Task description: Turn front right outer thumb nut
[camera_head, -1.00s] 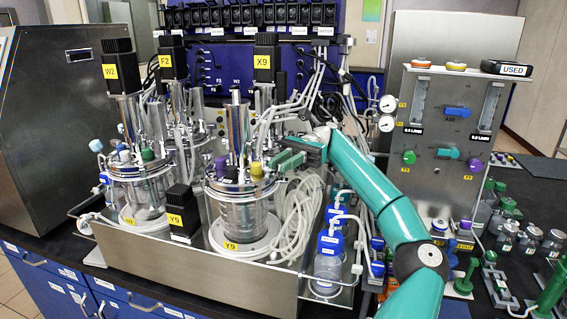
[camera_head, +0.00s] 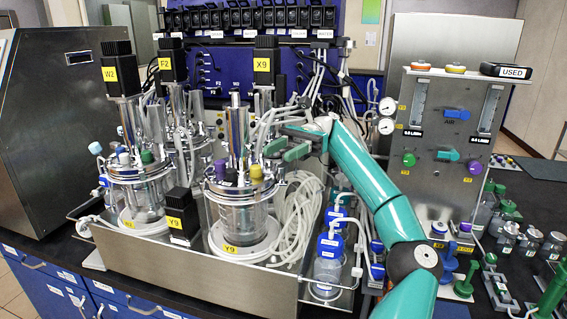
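The front right glass vessel (camera_head: 240,217) stands upright in the metal tray, with a yellow Y9 label at its base. Its steel lid (camera_head: 238,186) carries a purple cap (camera_head: 221,169), a yellow cap (camera_head: 256,171) and small fittings around the rim. The thumb nuts on that rim are too small to tell apart. My gripper (camera_head: 285,150) has two green fingers, which look apart with nothing seen between them. It is above and to the right of the lid, near the yellow cap, and I see no contact with the lid.
Coiled clear tubing (camera_head: 298,225) hangs right of the vessel, below my gripper. Blue-capped bottles (camera_head: 329,246) stand further right. A black Y9 block (camera_head: 181,215) and the front left vessel (camera_head: 140,200) are to the left. A gas panel (camera_head: 455,60) stands at the right.

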